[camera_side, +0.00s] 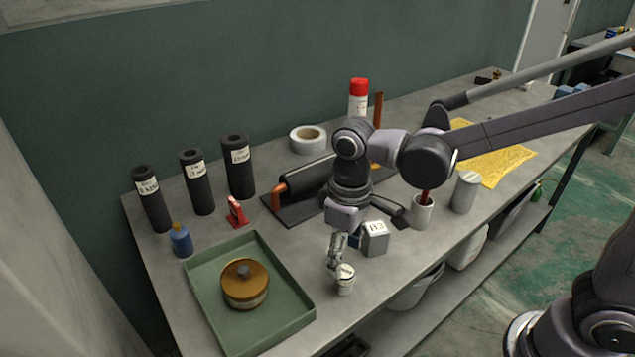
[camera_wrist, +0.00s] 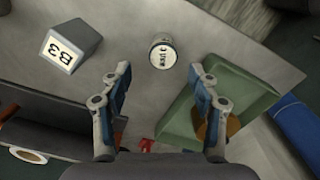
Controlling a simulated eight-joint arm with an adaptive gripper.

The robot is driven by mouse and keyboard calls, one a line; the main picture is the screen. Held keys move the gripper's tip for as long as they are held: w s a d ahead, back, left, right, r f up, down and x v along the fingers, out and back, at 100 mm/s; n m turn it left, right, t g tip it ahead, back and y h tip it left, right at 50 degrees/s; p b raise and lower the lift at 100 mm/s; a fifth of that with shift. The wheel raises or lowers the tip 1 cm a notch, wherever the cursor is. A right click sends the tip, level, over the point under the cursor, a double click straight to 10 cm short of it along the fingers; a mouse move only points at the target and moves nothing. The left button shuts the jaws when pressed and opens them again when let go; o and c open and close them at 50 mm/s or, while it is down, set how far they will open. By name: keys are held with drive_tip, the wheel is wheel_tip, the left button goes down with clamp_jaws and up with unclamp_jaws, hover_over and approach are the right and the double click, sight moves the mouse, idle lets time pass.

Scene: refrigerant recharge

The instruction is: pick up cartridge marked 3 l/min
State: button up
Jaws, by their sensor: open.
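A small white cylindrical cartridge (camera_side: 345,281) stands on the workbench between the green tray and a grey box. In the wrist view the cartridge (camera_wrist: 162,55) shows from above with a dark mark on its pale top; the lettering is too small to read surely. My gripper (camera_side: 346,242) is open and empty, pointing down just above and behind the cartridge in the side view. In the wrist view my gripper (camera_wrist: 160,78) has its two fingers spread, with the cartridge lined up between and a little beyond the tips. No contact is visible.
The grey box (camera_side: 375,240) marked B3 stands close right of the cartridge. The green tray (camera_side: 300,308) with a brass pot (camera_side: 245,284) lies left. Behind are black tubes (camera_side: 239,168), a red item (camera_side: 236,212) and a dark mat. The bench front edge is near.

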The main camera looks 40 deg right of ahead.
sight(345, 271)
drive_tip(key=shift+s+a+f, duration=0.1)
drive_tip(key=shift+s+f, duration=0.05)
drive_tip(key=shift+f, duration=1.3)
drive_tip(key=shift+s+f, duration=0.15)
drive_tip(key=shift+f, duration=1.25)
clamp_jaws()
drive_tip(key=shift+r, duration=0.15)
